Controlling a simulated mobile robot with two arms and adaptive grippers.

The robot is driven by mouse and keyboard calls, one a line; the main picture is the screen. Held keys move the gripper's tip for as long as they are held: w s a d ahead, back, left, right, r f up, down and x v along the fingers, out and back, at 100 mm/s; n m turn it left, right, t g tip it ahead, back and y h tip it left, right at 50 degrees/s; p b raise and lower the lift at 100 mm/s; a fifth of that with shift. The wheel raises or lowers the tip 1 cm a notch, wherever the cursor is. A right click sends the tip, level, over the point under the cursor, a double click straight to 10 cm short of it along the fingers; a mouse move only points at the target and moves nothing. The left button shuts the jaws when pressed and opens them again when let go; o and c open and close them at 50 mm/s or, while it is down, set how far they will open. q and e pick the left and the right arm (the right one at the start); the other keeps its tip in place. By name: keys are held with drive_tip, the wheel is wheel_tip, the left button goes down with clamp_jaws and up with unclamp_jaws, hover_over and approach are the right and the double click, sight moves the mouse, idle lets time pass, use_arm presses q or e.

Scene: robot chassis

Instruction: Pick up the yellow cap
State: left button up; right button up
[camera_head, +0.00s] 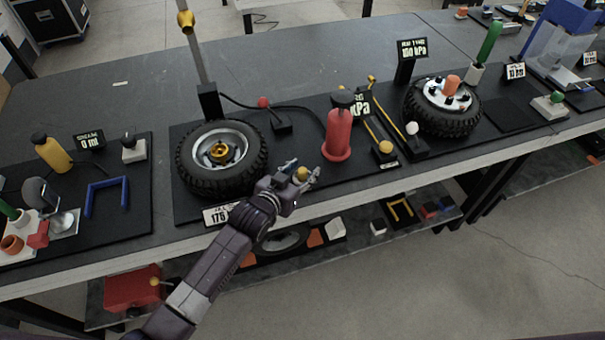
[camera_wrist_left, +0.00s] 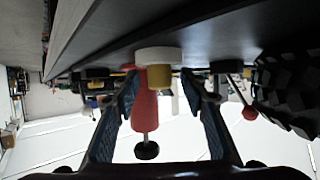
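The yellow cap (camera_head: 302,173) is near the front edge of the bench, just right of the left tire, with part of it hidden by my gripper. In the left wrist view, which appears upside down, the yellow cap (camera_wrist_left: 160,79) is against a white round base (camera_wrist_left: 158,54). My left gripper (camera_head: 303,168) is open at the cap. In the wrist view its two fingers (camera_wrist_left: 160,88) stand on either side of the cap, with a visible gap on both sides. My right gripper is not in view.
A red cylinder (camera_head: 338,134) stands close behind the gripper. A tire with a gold hub (camera_head: 207,172) lies to the left, and a red-knobbed lever (camera_head: 281,121) is behind. A yellow-topped block (camera_head: 384,151) and a white-knobbed lever (camera_head: 412,137) are to the right.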

use_arm(q)
drive_tip(key=c, duration=0.9)
